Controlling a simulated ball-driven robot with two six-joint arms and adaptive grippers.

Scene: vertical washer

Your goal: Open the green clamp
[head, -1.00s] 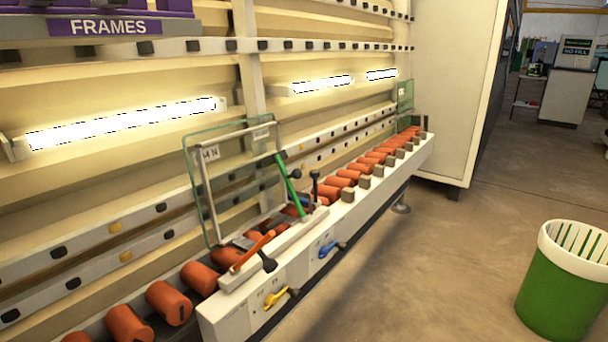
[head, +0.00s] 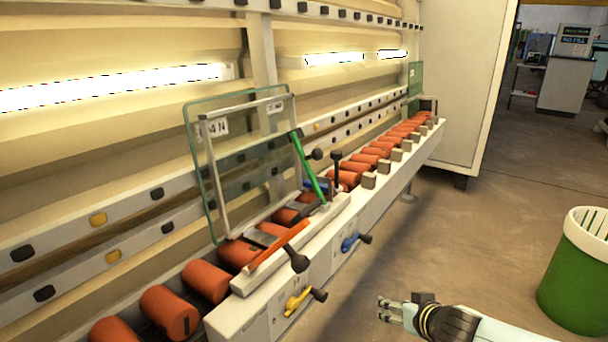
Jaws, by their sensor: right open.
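The green clamp (head: 307,166) is a slim green lever on the washer's front rail. It stands tilted at the right side of the glass pane (head: 244,150) and its upper end leans left toward the pane's frame. A dark rod with a knob stands just right of it. My right gripper (head: 384,309) is at the bottom right of the head view, over the floor. It is open, empty and points left, well apart from the clamp. My left gripper is not in view.
An orange lever (head: 279,246) lies low in front of the pane. A yellow handle (head: 297,300) and a blue handle (head: 350,242) stick out of the rail's front. Several orange rollers line the washer. A green bin (head: 576,288) stands at right on open floor.

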